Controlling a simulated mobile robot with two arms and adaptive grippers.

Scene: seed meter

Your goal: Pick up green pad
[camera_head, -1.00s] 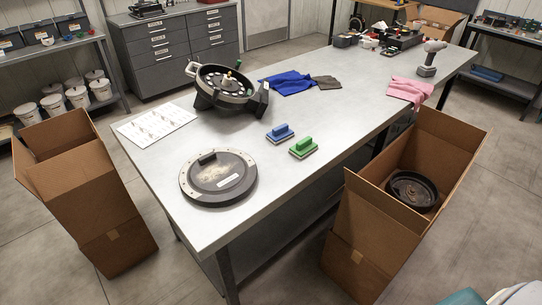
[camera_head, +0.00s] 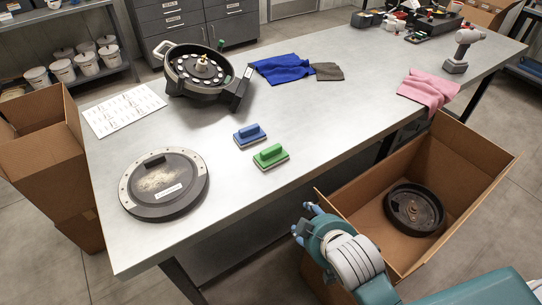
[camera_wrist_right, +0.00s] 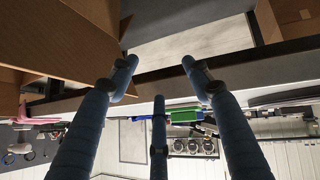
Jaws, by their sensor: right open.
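The green pad (camera_head: 271,156), a block with a raised grip on a pale base, lies on the grey metal table (camera_head: 250,210) near its front right edge. The similar blue pad (camera_head: 250,134) lies just behind and left of it. My right gripper (camera_head: 304,222) is off the table's front right side, by the open cardboard box, well apart from the green pad. In the right wrist view its blue fingers (camera_wrist_right: 159,70) are spread and empty; a green patch shows beyond them, too unclear to name. My left gripper is out of view.
The cardboard box (camera_head: 465,165) beside the table holds a round black part (camera_head: 414,209). A round lid (camera_head: 165,184), seed meter (camera_head: 200,70), printed sheet (camera_head: 124,109), blue cloth (camera_head: 282,68) and pink cloth (camera_head: 429,90) lie on the table. The tabletop around the pads is clear.

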